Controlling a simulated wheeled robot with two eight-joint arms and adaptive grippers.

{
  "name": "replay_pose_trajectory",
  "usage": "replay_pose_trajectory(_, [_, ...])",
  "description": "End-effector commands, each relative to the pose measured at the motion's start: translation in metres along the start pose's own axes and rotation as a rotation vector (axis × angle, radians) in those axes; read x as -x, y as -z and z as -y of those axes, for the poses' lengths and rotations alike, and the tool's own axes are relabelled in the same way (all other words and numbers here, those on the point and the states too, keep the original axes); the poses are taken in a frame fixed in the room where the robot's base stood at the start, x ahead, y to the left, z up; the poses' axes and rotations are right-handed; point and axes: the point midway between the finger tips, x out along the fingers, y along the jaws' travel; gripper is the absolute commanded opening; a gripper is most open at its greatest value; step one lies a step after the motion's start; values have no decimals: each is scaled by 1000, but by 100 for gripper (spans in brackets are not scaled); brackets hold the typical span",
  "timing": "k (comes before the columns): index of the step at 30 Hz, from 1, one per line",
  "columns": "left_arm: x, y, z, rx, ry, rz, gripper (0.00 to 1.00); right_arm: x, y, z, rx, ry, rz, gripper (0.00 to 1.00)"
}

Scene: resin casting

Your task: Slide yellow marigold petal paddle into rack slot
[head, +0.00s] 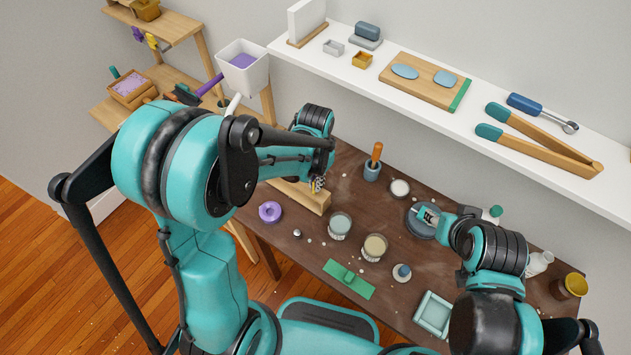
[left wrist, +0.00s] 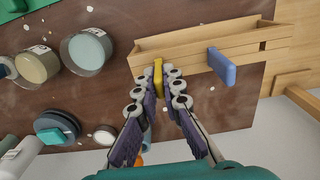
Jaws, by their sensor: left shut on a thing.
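The yellow paddle (left wrist: 158,74) is gripped between the fingertips of my left gripper (left wrist: 160,86) in the left wrist view. Its free end points at the wooden rack (left wrist: 192,40) and appears at the rack's near edge; I cannot tell whether it is inside a slot. A blue paddle (left wrist: 222,66) sits in the rack to the right, sticking out. In the head view my left gripper (head: 318,184) is over the rack (head: 305,197), and the arm hides part of it. My right gripper (head: 430,215) is at a dark grey round dish (head: 416,229); its jaw opening is unclear.
Resin cups (head: 340,226) (head: 375,247), a purple ring (head: 270,212), a green piece (head: 349,279) and a pale green square tray (head: 433,314) stand on the brown table. An orange-handled tool in a holder (head: 372,170) is right of the rack. A white shelf (head: 520,160) runs behind.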

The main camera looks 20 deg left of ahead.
Motion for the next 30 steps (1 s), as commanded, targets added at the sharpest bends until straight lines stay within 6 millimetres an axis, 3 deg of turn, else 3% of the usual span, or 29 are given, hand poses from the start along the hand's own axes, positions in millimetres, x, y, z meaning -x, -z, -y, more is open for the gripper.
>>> replay_pose_trajectory(8, [0,0,0,0,0,0,0,0,0,0,0,0,0,40])
replay_pose_trajectory(9, [0,0,0,0,0,0,13,0,0,0,0,0,0,40])
replay_pose_trajectory(11, [0,0,0,0,0,0,29,0,0,0,0,0,0,40])
replay_pose_trajectory(12, [0,0,0,0,0,0,32,0,0,0,0,0,0,40])
replay_pose_trajectory(23, [5,0,0,0,0,0,32,0,0,0,0,0,0,40])
replay_pose_trajectory(30, [48,0,0,0,0,0,32,0,0,0,0,0,0,40])
